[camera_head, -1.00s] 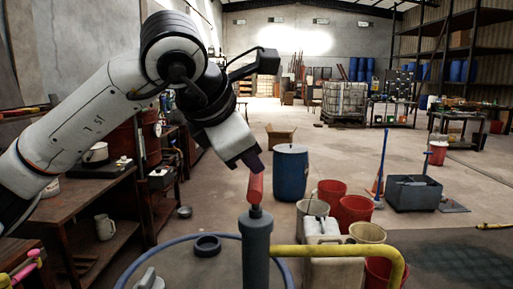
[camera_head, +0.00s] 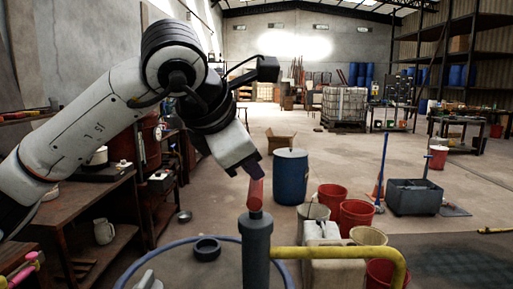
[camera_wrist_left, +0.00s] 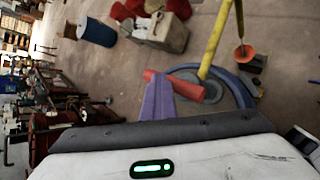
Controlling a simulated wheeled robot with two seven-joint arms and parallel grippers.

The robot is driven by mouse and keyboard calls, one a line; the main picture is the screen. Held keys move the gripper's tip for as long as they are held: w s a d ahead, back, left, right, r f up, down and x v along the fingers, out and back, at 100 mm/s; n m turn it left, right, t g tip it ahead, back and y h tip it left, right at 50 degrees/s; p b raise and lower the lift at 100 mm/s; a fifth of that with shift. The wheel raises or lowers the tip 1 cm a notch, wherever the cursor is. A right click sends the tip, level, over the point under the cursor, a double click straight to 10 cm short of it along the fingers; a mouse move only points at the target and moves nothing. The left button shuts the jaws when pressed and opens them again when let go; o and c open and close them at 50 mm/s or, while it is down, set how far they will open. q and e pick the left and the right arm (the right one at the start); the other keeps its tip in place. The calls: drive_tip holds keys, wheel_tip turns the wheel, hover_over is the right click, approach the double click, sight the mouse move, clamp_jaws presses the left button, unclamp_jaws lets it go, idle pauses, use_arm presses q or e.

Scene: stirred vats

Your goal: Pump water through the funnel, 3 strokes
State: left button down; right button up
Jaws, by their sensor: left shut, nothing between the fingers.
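The pump is a grey upright cylinder (camera_head: 256,250) at the bottom middle of the head view. A red handle (camera_head: 255,194) stands at its top, and a yellow pipe (camera_head: 345,253) runs off to the right and bends down. In the left wrist view, the red handle (camera_wrist_left: 182,84) lies beside the purple fingers of my left gripper (camera_wrist_left: 158,98). My left gripper (camera_head: 252,165) is shut and empty, close to the handle's upper end; I cannot tell whether they touch. An orange round thing, perhaps the funnel (camera_wrist_left: 245,53), shows right of the yellow pipe. My right gripper is not in view.
A pale container (camera_head: 332,272) and red buckets (camera_head: 356,214) stand right of the pump. A blue barrel (camera_head: 290,177) is behind it. A wooden workbench (camera_head: 90,200) fills the left.

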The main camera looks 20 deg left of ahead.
use_arm(q)
drive_tip(key=shift+f+b, duration=0.5)
drive_tip(key=shift+f, duration=0.3)
drive_tip(key=shift+r, duration=0.1)
drive_tip(key=shift+r+p, duration=2.8)
drive_tip(key=shift+r, duration=1.2)
wheel_tip(320, 180, up, 6)
drive_tip(key=p, duration=0.5)
hover_over(253, 185)
drive_tip(key=shift+a, duration=0.1)
